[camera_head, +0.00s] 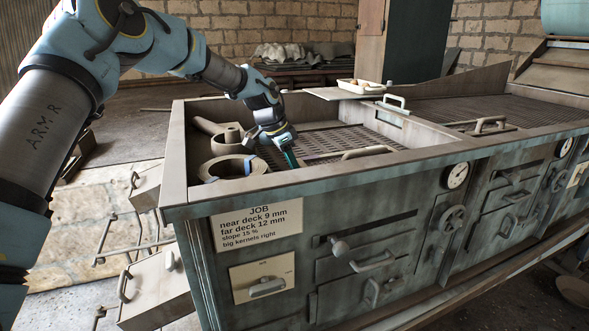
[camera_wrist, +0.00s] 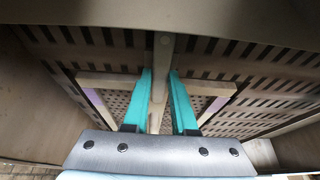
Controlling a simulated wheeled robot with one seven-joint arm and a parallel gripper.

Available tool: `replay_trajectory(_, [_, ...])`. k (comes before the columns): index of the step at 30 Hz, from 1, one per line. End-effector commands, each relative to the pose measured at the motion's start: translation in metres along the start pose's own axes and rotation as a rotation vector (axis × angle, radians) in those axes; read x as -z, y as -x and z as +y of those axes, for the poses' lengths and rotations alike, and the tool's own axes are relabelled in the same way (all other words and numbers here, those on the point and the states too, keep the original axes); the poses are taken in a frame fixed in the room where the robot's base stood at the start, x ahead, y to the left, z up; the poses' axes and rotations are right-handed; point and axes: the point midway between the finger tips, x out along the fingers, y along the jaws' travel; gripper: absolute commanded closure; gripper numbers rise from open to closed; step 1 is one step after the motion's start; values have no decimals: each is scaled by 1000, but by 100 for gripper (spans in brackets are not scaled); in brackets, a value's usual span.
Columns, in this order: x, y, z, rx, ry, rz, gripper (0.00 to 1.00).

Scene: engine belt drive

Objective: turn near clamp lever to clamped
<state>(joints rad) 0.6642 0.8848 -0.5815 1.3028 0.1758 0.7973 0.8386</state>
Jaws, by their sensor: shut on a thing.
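My gripper (camera_head: 291,158) reaches down into the near bay of the machine, close to its front wall. In the wrist view its two teal fingers (camera_wrist: 160,85) stand on either side of a narrow grey bar, which looks like the near clamp lever (camera_wrist: 163,50), and are shut on it. The lever's rounded end shows beyond the fingertips, and its lower part runs back between the fingers. In the head view I cannot make out the lever at the fingers. Whether it stands at clamped cannot be told.
A slotted screen deck (camera_head: 335,142) lies in the bay, with a curved handle (camera_head: 368,152) by the front wall. A job card (camera_head: 257,222) is on the front panel. A small tray (camera_head: 361,86) rests at the back.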

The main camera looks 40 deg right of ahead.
Motion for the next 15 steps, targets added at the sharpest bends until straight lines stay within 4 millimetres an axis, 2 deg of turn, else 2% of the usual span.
replay_trajectory(1, [3, -4, 12, -26, -7, -6, 100])
replay_trajectory(5, [4, -4, 13, -28, -7, -5, 100])
replay_trajectory(6, [4, -5, 13, -28, -7, -4, 73])
replay_trajectory(13, [4, -4, 11, -23, -7, -2, 47])
replay_trajectory(15, [4, -4, 10, -22, -6, -2, 45])
